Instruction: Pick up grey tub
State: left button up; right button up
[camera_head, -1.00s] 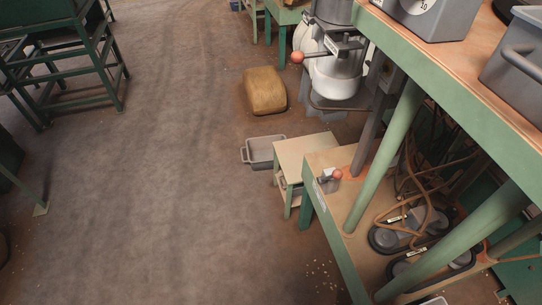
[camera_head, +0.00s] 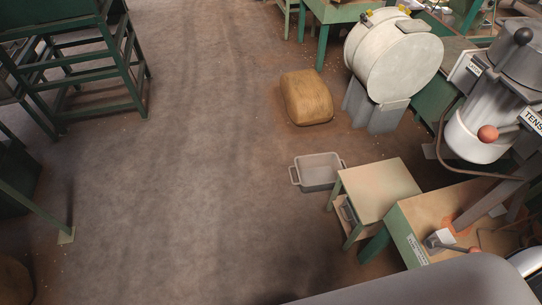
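A grey tub (camera_head: 319,183) with handles at its ends sits upright on the floor near the middle of the view. It looks empty and stands just left of a small low table. A second grey thing (camera_head: 346,211), perhaps another tub, is partly hidden on the low table's lower shelf. Neither of my grippers is in view. A grey rounded shape, which seems to be part of my own arm, crosses the bottom right.
The small table (camera_head: 378,188) and a larger bench (camera_head: 437,210) stand right of the tub. A brown sack (camera_head: 306,97) lies beyond it, near a white drum machine (camera_head: 394,62). A green metal frame (camera_head: 95,73) stands at the left. The floor between is clear.

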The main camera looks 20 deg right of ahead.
aim_at(316, 172)
jog(key=i+j+u, duration=0.1)
jog(key=i, duration=0.85)
jog(key=i+j+u, duration=0.1)
jog(key=i+j, duration=0.15)
jog(key=i, duration=0.75)
